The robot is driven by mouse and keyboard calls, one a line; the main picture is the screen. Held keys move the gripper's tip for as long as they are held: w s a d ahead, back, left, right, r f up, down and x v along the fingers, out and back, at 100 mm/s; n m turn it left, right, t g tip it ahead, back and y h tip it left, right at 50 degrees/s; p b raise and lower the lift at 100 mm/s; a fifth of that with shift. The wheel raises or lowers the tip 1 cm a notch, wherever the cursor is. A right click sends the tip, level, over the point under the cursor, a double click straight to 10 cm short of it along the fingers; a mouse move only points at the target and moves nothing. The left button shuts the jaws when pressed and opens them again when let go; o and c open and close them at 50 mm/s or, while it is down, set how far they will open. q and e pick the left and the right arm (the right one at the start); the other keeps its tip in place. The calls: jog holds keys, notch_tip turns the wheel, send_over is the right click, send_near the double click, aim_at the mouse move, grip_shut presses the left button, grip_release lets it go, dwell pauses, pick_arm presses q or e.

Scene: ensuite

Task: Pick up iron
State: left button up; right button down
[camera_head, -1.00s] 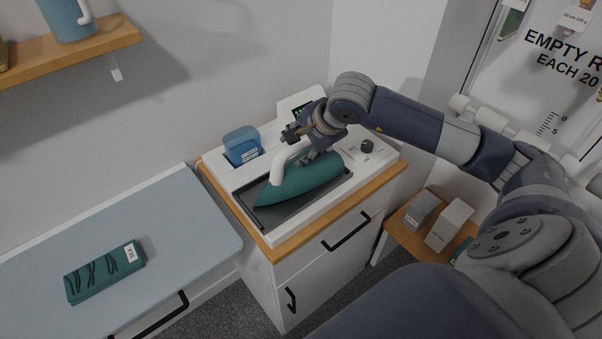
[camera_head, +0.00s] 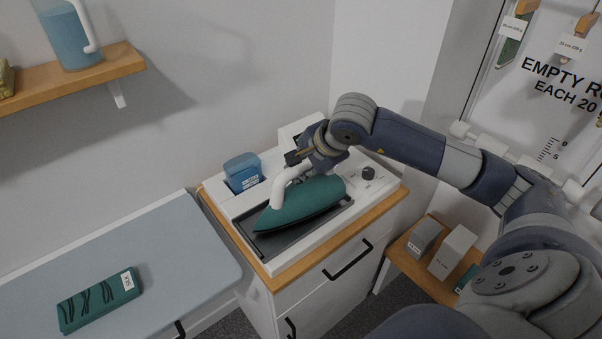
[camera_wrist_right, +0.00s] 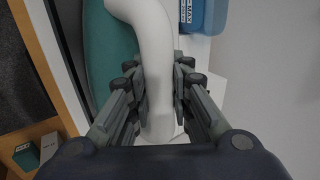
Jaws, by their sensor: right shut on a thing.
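The iron (camera_head: 305,204) has a dark green body and a white curved handle. It lies over the dark grey tray (camera_head: 267,248) set in the white top of a cabinet. My right gripper (camera_head: 304,163) is shut on the handle from above. In the right wrist view, its fingers (camera_wrist_right: 161,97) press on both sides of the white handle (camera_wrist_right: 155,60), with the green body (camera_wrist_right: 107,55) to the left. I cannot tell whether the iron touches the tray or is slightly raised. My left gripper is not in view.
A blue container (camera_head: 243,171) stands behind the iron on the white top (camera_head: 225,203). A dial (camera_head: 368,173) is to the right. A blue-grey board (camera_head: 130,250) at left holds a green folded item (camera_head: 98,300). Boxes (camera_head: 453,252) stand on a low wooden shelf at right.

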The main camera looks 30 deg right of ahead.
jog(key=shift+r+b, duration=0.35)
jog(key=shift+r, duration=0.9)
jog(key=shift+s+a+b, duration=0.3)
jog(key=shift+s+a, duration=0.05)
jog(key=shift+s, duration=0.1)
jog(key=s+a+r+b, duration=0.1)
jog(key=s+a+b, duration=0.7)
jog(key=s+b, duration=0.4)
jog(key=shift+s+r, duration=0.15)
jog(key=shift+r, duration=0.05)
jog(key=shift+a, duration=0.1)
jog(key=c, duration=2.2)
grip_release()
grip_shut()
